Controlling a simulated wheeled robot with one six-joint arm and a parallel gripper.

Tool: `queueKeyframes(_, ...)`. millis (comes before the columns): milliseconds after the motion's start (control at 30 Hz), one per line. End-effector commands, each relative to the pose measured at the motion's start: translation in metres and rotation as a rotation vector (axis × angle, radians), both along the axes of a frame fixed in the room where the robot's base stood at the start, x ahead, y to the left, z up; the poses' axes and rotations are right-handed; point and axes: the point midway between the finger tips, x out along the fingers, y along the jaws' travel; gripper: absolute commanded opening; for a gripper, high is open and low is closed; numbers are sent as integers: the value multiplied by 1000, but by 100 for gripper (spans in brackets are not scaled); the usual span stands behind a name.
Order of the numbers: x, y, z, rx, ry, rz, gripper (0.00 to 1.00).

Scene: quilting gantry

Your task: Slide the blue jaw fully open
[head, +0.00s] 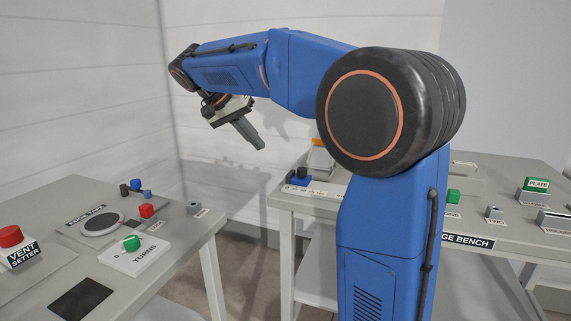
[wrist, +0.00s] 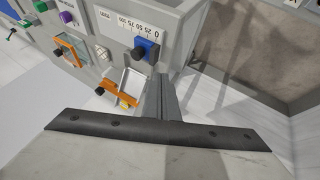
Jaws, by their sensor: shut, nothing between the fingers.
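The blue jaw (head: 299,181) sits at the left end of the bench on the right, with a dark knob on it. In the wrist view the blue jaw (wrist: 152,47) lies beside a printed scale (wrist: 138,27), close to its 0 end. My gripper (head: 257,143) is shut and empty. It hangs in the air, tilted down, to the upper left of the blue jaw in the head view. In the wrist view the fingers of my gripper (wrist: 159,88) point towards the jaw, with the tips apparently just short of it; the exact gap cannot be told.
Orange-framed parts (wrist: 118,92) stand close to the jaw. The bench (head: 470,218) carries a green knob (head: 453,195) and a green PLATE block (head: 537,185). A left table (head: 190,238) holds a red button (head: 10,236) and a green knob (head: 131,242). A gap separates the tables.

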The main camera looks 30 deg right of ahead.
Motion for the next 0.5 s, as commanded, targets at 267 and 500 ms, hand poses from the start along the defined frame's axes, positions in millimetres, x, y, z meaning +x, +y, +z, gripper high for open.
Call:
queueKeyframes(267,-1,-7,-10,0,3,-1,0)
queueKeyframes(500,-2,-31,-40,0,2,-2,0)
